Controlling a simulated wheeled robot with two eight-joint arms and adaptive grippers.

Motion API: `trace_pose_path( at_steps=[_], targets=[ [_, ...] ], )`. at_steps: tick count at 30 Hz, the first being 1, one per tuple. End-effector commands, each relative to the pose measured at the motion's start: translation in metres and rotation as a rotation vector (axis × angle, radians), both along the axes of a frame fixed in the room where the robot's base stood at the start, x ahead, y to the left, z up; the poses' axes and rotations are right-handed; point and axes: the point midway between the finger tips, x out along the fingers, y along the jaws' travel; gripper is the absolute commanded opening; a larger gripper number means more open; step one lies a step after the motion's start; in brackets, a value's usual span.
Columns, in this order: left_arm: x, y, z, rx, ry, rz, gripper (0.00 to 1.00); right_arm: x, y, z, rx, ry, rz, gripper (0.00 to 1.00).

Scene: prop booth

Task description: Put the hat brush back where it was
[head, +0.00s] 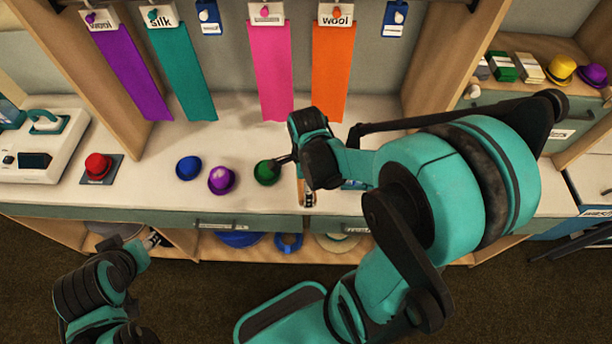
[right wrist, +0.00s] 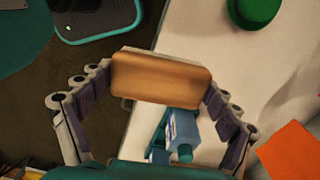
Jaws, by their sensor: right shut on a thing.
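The hat brush (right wrist: 162,78) shows in the right wrist view as a wooden block between the fingers of my right gripper (right wrist: 160,90), which is shut on it. In the head view a light wooden strip of it (head: 300,190) shows under my right wrist, over the front part of the counter (head: 130,187). I cannot tell whether it touches the counter. My left gripper (head: 151,241) is low at the left, in front of the counter and away from the brush; its fingers are too small to judge.
A green hat (head: 266,172), purple hat (head: 221,180) and blue hat (head: 188,168) stand left of my right gripper. A red hat (head: 98,166) sits on a dark pad. A blue bottle (right wrist: 182,135) lies near the brush. Coloured cloth strips hang behind. My right arm covers the counter's right part.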

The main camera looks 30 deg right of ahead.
Motion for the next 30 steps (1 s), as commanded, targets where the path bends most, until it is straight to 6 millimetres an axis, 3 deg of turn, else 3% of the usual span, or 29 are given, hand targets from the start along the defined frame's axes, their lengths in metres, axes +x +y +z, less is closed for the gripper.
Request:
trace_pose_path(
  at_steps=[5, 15, 21, 26, 30],
  targets=[
    [0.0, 0.0, -0.002, 0.0, 0.0, 0.0, 0.4, -0.001, -0.005, -0.005, 0.0, 0.0, -0.12, 0.62],
    [0.0, 0.0, -0.03, 0.0, 0.0, 0.0, 0.4, 0.067, -0.039, -0.053, -0.001, 0.0, -0.126, 0.62],
    [0.0, 0.0, -0.037, 0.0, 0.0, 0.0, 0.4, 0.093, -0.052, -0.069, 0.0, 0.0, -0.124, 0.62],
    [0.0, 0.0, -0.04, 0.0, 0.0, 0.0, 0.4, 0.098, -0.055, -0.075, 0.0, 0.0, -0.123, 0.62],
    [0.0, 0.0, -0.049, 0.0, 0.0, 0.0, 0.4, 0.098, -0.055, -0.095, 0.0, 0.0, -0.123, 0.62]
  ],
)
